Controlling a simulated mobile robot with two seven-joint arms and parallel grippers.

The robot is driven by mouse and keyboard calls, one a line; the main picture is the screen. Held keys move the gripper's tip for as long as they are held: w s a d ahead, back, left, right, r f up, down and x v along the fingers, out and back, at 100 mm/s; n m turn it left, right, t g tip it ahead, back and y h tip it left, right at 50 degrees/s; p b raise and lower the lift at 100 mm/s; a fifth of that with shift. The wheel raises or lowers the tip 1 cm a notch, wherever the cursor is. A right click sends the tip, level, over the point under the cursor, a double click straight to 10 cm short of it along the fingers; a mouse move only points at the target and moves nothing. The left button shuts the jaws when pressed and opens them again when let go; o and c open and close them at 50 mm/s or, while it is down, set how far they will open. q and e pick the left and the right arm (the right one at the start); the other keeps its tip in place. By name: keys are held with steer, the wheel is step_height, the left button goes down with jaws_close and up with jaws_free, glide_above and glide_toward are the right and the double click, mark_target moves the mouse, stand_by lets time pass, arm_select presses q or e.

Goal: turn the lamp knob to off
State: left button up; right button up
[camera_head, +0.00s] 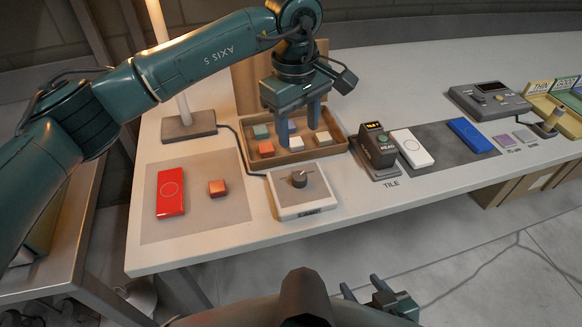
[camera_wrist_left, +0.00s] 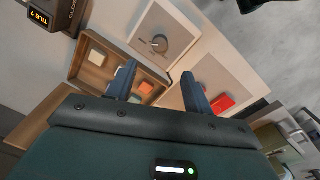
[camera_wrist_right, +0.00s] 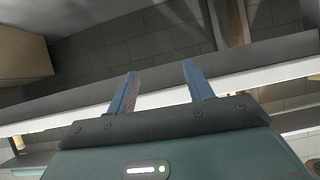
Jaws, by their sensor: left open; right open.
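The lamp knob (camera_head: 299,179) is a dark round knob with a pointer on a white box (camera_head: 318,196) near the table's front edge. The knob also shows in the left wrist view (camera_wrist_left: 159,43), ahead of the fingers. A cable runs from the box to a lamp stand base (camera_head: 188,126). My left gripper (camera_head: 299,131) is open and empty, fingers down above the tile tray, behind the knob and apart from it. My right gripper (camera_head: 366,290) is open and empty, low in front of the table; its wrist view shows fingers (camera_wrist_right: 158,88) near a table edge.
A wooden tray (camera_head: 331,127) with several coloured tiles lies behind the box. A dark tile reader (camera_head: 378,148) stands to the right.

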mark_target(299, 176)
arm_select(q)
steer(key=f, duration=0.4)
steer(key=f+p, duration=0.1)
steer(key=f, duration=0.3)
steer(key=f+p, duration=0.1)
steer(key=f, duration=0.3)
steer(key=shift+w+d+f, duration=0.15)
steer(key=shift+w+f, duration=0.05)
steer(key=shift+w, duration=0.1)
steer(key=shift+f, duration=0.25)
arm_select(e)
steer(key=shift+s+d+g, duration=0.3)
steer(key=shift+s+d, duration=0.05)
steer(key=shift+d, duration=0.1)
steer(key=shift+f, duration=0.1)
arm_select(q)
steer(key=shift+c, duration=0.4)
steer(key=c, duration=0.9)
arm_select(e)
steer(key=shift+w+r, duration=0.25)
